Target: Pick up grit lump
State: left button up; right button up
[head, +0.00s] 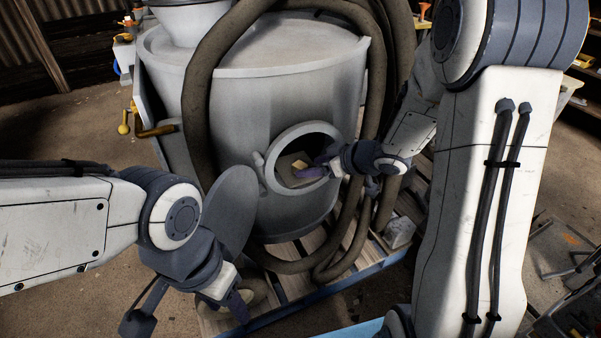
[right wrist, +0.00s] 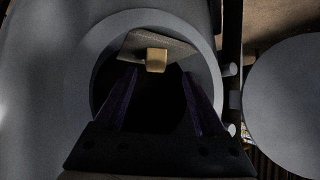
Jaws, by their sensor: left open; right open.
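The grit lump (right wrist: 157,60) is a small tan, blocky piece at the edge of a grey flat surface inside the round port of the grey vessel (head: 260,100). It also shows in the head view (head: 299,165). My right gripper (head: 314,171) reaches into the port from the right. In the right wrist view its two dark purple fingers (right wrist: 160,76) are spread, with the lump ahead of and between the tips, not gripped. My left gripper (head: 238,303) is low at the front left, away from the lump; its fingers are partly hidden.
The port's round rim (head: 267,176) closely surrounds my right gripper. A grey round cover (head: 231,212) stands open left of the port. A thick hose (head: 197,110) loops around the vessel, which stands on a pallet (head: 285,290). Open floor (head: 85,130) lies left.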

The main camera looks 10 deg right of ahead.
aim_at(300, 165)
jog(key=x, duration=0.2)
jog(key=b+x, duration=0.1)
jog(key=x, duration=0.1)
jog(key=b+x, duration=0.1)
jog(key=x, duration=0.1)
jog(key=shift+w+d+r, duration=0.1)
jog(key=shift+w+r, duration=0.15)
jog(key=shift+w, duration=0.15)
grip_shut()
